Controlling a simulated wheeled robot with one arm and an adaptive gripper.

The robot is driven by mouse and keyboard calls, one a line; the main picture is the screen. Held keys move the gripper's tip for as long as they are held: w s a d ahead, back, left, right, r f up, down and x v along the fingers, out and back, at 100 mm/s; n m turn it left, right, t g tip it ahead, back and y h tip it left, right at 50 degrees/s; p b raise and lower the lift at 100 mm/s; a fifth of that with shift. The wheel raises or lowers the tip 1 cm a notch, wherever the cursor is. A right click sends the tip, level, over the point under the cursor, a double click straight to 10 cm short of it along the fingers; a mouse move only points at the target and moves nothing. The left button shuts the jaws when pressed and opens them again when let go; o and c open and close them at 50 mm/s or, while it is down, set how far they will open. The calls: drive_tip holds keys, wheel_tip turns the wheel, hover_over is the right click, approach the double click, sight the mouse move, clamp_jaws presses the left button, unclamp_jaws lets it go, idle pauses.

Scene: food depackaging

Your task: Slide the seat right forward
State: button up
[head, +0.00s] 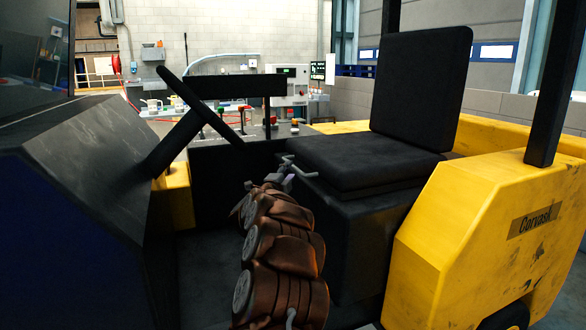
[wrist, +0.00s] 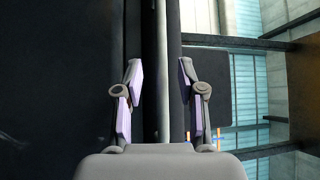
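The black seat (head: 352,160), with its upright backrest (head: 420,88), sits on a dark box-shaped base inside a yellow vehicle. My gripper (head: 277,184) is at this bar, in front of the seat. In the wrist view my gripper (wrist: 161,72) is open, with lavender-padded fingers on either side of a long grey bar (wrist: 162,40). Gaps show between the bar and both fingers. The seat rails are hidden.
A black steering wheel (head: 222,86) on a slanted column stands left of my arm, close by. A dark console (head: 85,150) fills the left. The yellow body (head: 450,240) and a black post (head: 556,85) are at right. Dark floor lies between console and seat base.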

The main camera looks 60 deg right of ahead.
sight(293, 166)
drive_tip(key=shift+x, duration=2.2)
drive_tip(key=shift+c, duration=0.2)
clamp_jaws()
